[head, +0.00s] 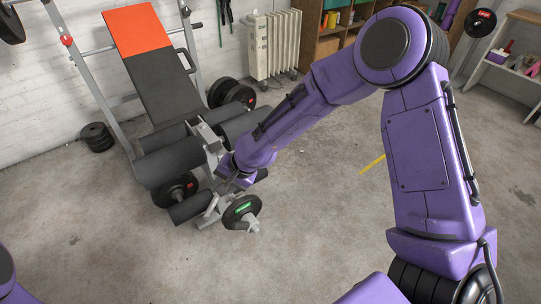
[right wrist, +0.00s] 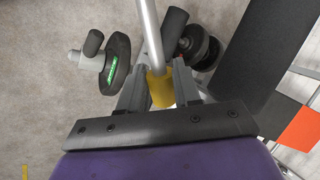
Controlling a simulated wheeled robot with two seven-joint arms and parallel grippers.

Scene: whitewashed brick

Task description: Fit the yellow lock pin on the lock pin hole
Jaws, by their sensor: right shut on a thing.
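In the right wrist view my right gripper (right wrist: 160,84) is shut on the yellow lock pin (right wrist: 161,92), with a grey finger on each side. A silver metal rod (right wrist: 148,35) runs up the picture from the yellow part; I cannot tell whether it belongs to the pin or to the bench. In the head view the right gripper (head: 226,182) is at the lower front frame of the weight bench (head: 165,85), largely covered by my wrist, and the pin cannot be made out there. I cannot make out the lock pin hole. My left gripper is out of view.
Black foam rollers (head: 168,166) and weight plates (head: 241,212) surround the right gripper closely. A white radiator (head: 273,45) and wooden shelf (head: 309,25) stand at the back. A yellow strip (head: 372,164) lies on the floor. The front floor is clear.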

